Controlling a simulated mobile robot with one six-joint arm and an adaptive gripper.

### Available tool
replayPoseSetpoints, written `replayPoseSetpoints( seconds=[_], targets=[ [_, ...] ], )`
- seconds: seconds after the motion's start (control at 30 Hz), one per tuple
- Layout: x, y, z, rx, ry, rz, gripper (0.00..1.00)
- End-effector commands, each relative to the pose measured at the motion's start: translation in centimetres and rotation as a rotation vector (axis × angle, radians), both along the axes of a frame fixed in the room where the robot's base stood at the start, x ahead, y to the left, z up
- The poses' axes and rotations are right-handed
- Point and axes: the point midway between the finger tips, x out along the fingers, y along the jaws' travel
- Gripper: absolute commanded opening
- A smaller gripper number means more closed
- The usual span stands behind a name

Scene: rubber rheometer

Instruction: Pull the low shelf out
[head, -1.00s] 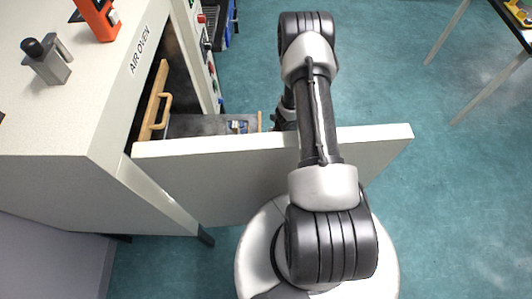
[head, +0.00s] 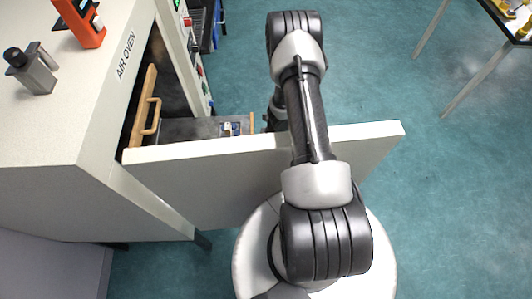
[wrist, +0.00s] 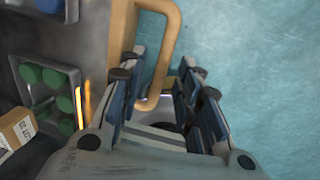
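The low shelf (head: 190,128) is a grey tray that sticks well out of the open air oven (head: 70,130), behind the oven door. Its wooden front (head: 251,122) faces right, and its handle (wrist: 162,60) shows large in the wrist view. My gripper (wrist: 160,100) is at this handle, with one finger on each side of the bar. The fingers stand apart, with gaps beside the bar; I see no firm grip. In the head view my gripper (head: 272,119) is small and partly hidden by my arm.
The oven door (head: 225,180) stands open between my base and the shelf. A higher shelf's wooden front and handle (head: 151,116) remain at the oven opening. Green-capped items (wrist: 50,90) and a labelled box (wrist: 18,130) lie in the tray.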

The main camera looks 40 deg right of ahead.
Motion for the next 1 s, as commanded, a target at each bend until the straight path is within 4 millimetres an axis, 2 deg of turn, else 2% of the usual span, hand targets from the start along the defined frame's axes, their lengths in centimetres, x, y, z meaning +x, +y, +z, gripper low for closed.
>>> replayPoseSetpoints(
  seconds=[0.13, 0.23, 0.5, 0.7, 0.83, 1.0],
  targets=[
    [0.0, -0.1, 0.5, -0.001, -0.001, 0.000, 0.31],
    [0.0, -0.4, 1.8, -0.001, -0.003, -0.001, 0.31],
    [-0.6, -1.3, 7.5, -0.002, -0.005, 0.001, 0.31],
    [-1.0, -1.7, 10.6, -0.001, -0.003, -0.001, 0.31],
    [-1.2, -1.8, 11.6, 0.000, -0.001, -0.001, 0.31],
    [-1.2, -1.9, 11.8, 0.000, 0.000, 0.000, 0.31]
  ],
)
